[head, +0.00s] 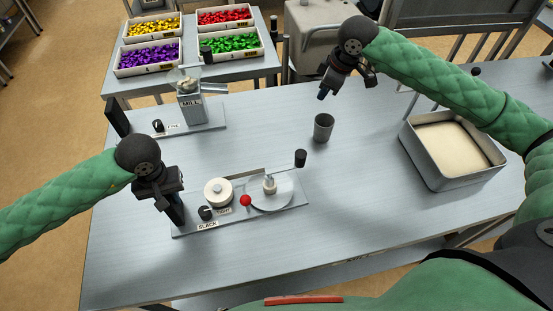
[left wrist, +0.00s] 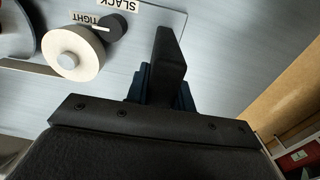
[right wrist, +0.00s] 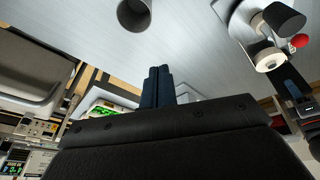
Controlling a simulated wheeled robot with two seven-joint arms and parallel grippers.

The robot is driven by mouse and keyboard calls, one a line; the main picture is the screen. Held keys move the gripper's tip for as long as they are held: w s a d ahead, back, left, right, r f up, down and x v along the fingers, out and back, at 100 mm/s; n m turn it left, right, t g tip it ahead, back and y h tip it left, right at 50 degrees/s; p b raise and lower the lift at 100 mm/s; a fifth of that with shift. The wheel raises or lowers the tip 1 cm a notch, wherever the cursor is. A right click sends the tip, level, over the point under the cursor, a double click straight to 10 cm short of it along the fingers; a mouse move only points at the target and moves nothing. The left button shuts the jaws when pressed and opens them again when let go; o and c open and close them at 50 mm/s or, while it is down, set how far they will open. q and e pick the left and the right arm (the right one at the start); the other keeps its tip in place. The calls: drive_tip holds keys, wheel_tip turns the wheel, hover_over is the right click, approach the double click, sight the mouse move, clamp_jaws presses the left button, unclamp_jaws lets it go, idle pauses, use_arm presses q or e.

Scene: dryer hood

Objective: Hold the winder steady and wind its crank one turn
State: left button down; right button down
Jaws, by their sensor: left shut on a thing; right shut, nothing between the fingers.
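The winder's grey base plate (head: 290,203) lies on the table and carries a cream spool (head: 217,191), a black SLACK/TIGHT knob (head: 206,212) and a round metal disc (head: 270,198). Its crank has a black upright handle (head: 301,158) at the far right; a red ball (head: 246,200) sits at the disc's left edge. My left gripper (head: 176,213) is shut on the black upright grip at the plate's left end; this grip (left wrist: 168,65) shows between the fingers in the left wrist view. My right gripper (head: 322,95) is shut and empty, above the table and well apart from the crank.
A grey cup (head: 323,127) stands between my right gripper and the winder. A mill (head: 190,105) stands behind the winder. A metal tray of pale material (head: 406,160) is at the right. Bins of coloured pieces (head: 148,58) stand on another table behind. The table's front is clear.

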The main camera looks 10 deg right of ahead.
drive_tip(key=r+n+g, duration=0.1)
drive_tip(key=n+g, duration=0.1)
hover_over(304, 153)
drive_tip(key=w, duration=0.3)
drive_tip(key=s+a+n+h, duration=0.2)
drive_tip(key=s, duration=0.7)
wheel_tip(304, 153, down, 8)
drive_tip(key=shift+f+g, duration=0.25)
drive_tip(key=shift+g, duration=0.05)
drive_tip(key=shift+d, duration=0.1)
idle(0.9)
drive_tip(key=shift+w+d+n, duration=0.35)
drive_tip(key=shift+w+n, duration=0.35)
drive_tip(key=shift+n, duration=0.25)
drive_tip(key=shift+w+d+n, duration=0.35)
drive_tip(key=shift+w+n, duration=0.35)
drive_tip(key=shift+n, duration=0.25)
drive_tip(key=shift+w+d+n, duration=0.2)
drive_tip(key=shift+w+n, duration=1.35)
drive_tip(key=shift+n, duration=0.45)
drive_tip(key=w+a+n, duration=0.5)
drive_tip(key=w+n, duration=0.2)
drive_tip(key=n, duration=0.5)
drive_tip(key=shift+w+a, duration=0.15)
drive_tip(key=shift+w, duration=0.25)
